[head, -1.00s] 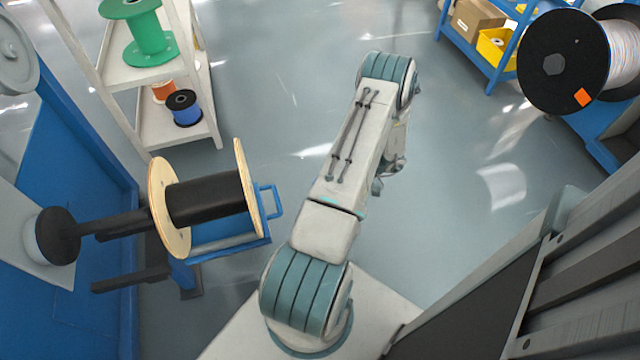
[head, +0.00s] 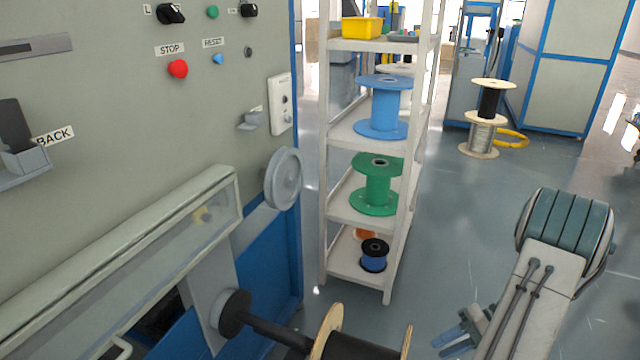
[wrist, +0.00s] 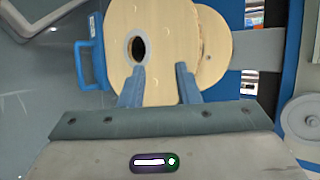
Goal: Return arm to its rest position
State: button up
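My arm (head: 545,285) stands at the lower right of the head view, bent at its teal-banded joint. My gripper (head: 447,345) shows beside it low in the picture, with its blue fingers pointing left. In the wrist view my gripper (wrist: 158,78) has two blue fingers clearly apart with nothing between them. Behind the fingertips is the pale wooden flange of a spool (wrist: 165,25) with a dark centre hole. In the head view the same kind of wooden-flanged black spool (head: 360,347) is partly cut off at the bottom edge. I cannot tell the exact gap from fingertips to flange.
A grey machine panel (head: 110,130) with a red stop button (head: 178,68) fills the left. A white shelf (head: 345,215) holds blue and green spools. Stacked spools (head: 485,120) stand on the floor behind. Open floor (head: 455,225) lies between shelf and arm.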

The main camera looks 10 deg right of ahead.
jog(key=s+a+r+n+h+p, duration=0.1)
jog(key=a+r+h+p, duration=0.2)
jog(key=a+r+p, duration=0.4)
jog(key=s+a+r+n+h+p, duration=0.1)
jog(key=a+r+h+p, duration=0.3)
jog(key=r, duration=1.7)
jog(key=s+a+r+n+t+h+p, duration=0.1)
jog(key=a+r+h+p, duration=0.3)
jog(key=a+r+p, duration=0.6)
notch_tip(320, 180, up, 4)
jog(key=s+a+n, duration=0.1)
jog(key=a, duration=0.2)
jog(key=shift+s, duration=0.25)
